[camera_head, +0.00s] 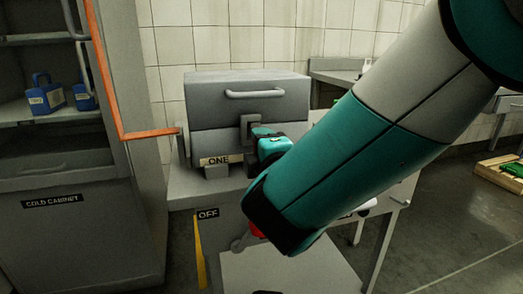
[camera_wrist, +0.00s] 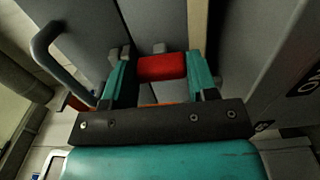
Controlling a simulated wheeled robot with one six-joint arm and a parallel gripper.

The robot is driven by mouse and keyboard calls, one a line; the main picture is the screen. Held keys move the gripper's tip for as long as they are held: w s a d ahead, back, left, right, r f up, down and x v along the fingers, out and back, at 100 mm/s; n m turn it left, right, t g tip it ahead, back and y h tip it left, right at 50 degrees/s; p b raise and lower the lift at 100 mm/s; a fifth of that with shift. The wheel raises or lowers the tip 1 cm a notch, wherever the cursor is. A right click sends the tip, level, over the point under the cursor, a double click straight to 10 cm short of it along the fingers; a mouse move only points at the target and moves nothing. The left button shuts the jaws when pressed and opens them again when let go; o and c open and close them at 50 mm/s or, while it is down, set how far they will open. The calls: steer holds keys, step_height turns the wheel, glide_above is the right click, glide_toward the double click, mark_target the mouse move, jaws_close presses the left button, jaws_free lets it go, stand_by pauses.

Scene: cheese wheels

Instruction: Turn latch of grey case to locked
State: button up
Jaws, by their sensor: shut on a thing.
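The grey case (camera_head: 240,95) stands shut on a bench, with a bar handle (camera_head: 254,94) on its upper half. Its latch is a red block (camera_wrist: 162,66) in the wrist view, between the two teal fingers of my gripper (camera_wrist: 162,75). The fingers are shut on the red block from both sides. In the head view my gripper (camera_head: 268,142) is at the case's front, where a dark latch mount (camera_head: 248,125) shows above it. The arm and gripper hide the red block in that view, and I cannot tell the latch's exact angle.
Below is a panel labelled OFF (camera_head: 208,214) with a partly hidden red part (camera_head: 257,230). A cold cabinet (camera_head: 75,215) stands at left, with blue padlock-shaped things (camera_head: 45,97) on its shelf.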

steer(key=o, duration=0.9)
steer(key=shift+o, duration=0.2)
steer(key=b+v, duration=0.9)
steer(key=v, duration=0.8)
steer(key=shift+s+b, duration=0.2)
steer(key=shift+b, duration=0.2)
steer(key=shift+d+r, duration=0.1)
